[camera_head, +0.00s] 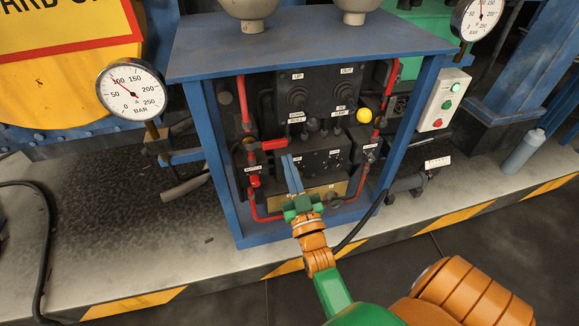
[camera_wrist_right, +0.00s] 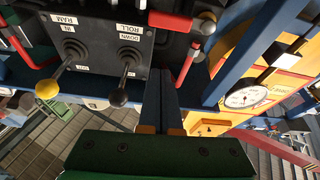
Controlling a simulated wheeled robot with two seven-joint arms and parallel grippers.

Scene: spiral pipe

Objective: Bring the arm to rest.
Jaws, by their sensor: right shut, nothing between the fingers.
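My right gripper (camera_head: 288,158) reaches in from the bottom of the head view, in front of the blue-framed control stand (camera_head: 222,165). Its two long blue fingers lie together, shut and empty, pointing up at the dark lower panel (camera_head: 319,162). In the right wrist view the shut fingers (camera_wrist_right: 162,72) stand beside the black lever panel (camera_wrist_right: 97,40). I cannot tell whether the fingertips touch anything. My left gripper is not in view.
Levers with a yellow knob (camera_head: 364,116) and red pipes (camera_head: 243,103) crowd the stand. Pressure gauges (camera_head: 130,91) flank it. A button box (camera_head: 445,100) is at right and a grey bottle (camera_head: 523,151) beyond. The striped platform edge (camera_head: 135,303) crosses the front; floor before it is open.

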